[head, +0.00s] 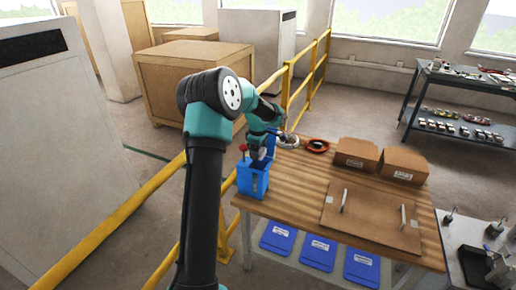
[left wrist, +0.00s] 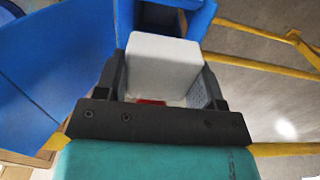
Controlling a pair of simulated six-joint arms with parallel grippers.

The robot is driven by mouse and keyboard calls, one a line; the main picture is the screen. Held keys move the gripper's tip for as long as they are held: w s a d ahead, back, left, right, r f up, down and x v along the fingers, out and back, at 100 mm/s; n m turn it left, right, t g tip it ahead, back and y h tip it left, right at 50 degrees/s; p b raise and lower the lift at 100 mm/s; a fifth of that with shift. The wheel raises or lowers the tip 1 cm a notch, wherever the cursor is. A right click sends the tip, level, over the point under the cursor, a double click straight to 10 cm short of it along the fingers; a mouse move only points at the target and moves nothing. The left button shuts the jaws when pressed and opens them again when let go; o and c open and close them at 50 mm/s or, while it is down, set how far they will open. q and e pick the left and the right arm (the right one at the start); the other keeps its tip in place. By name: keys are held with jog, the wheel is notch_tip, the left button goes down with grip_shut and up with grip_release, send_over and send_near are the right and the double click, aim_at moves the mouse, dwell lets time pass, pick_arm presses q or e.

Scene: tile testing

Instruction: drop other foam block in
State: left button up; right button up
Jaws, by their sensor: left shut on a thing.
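My left gripper (head: 259,154) is shut on a white foam block (left wrist: 165,62), which shows large between the fingers in the left wrist view. In the head view the gripper is over the top of an open blue bin (head: 252,182) at the table's left corner. The gripper largely hides the block there. Blue walls (left wrist: 45,80) stand beside and beyond the block in the left wrist view. A small red patch (left wrist: 151,102) shows between the fingers behind the block. The inside of the bin is mostly hidden. My right gripper is not in view.
The bin stands on a wooden table (head: 290,190). A brown board with two handles (head: 370,222) and cardboard boxes (head: 357,153) lie to the right. A yellow railing (head: 165,185) runs along the left side.

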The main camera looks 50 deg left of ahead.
pick_arm(q)
jog(key=shift+f, duration=1.6)
jog(key=o, duration=0.9)
jog(key=shift+o, duration=0.2)
notch_tip(320, 180, up, 17)
jog(key=shift+r, duration=0.2)
